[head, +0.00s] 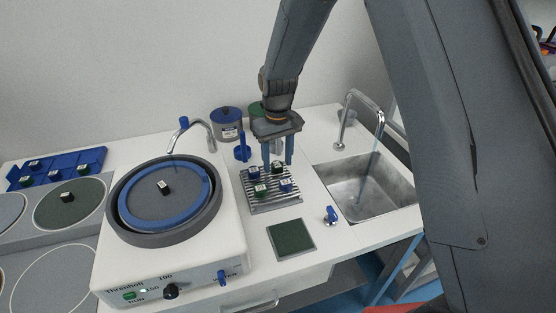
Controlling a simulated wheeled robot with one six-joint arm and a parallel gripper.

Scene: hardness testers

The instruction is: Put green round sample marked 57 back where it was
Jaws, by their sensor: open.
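My gripper (278,165) is open and points down over the back of a ribbed metal rack (273,206). The rack holds several small samples. A green one (260,190) sits at its front left, with a blue one (286,185) to its right. Another blue one (254,172) is at the back left, and a dark sample (278,170) is at the back, between or just behind my fingertips. I cannot tell whether my fingers touch it. The markings are too small to read, so I cannot tell which sample is 57.
A polishing machine (230,240) bears a dark sample (164,187) on its disc. A blue tray (97,155) with several samples stands far left; another sample (67,196) is on a green disc.

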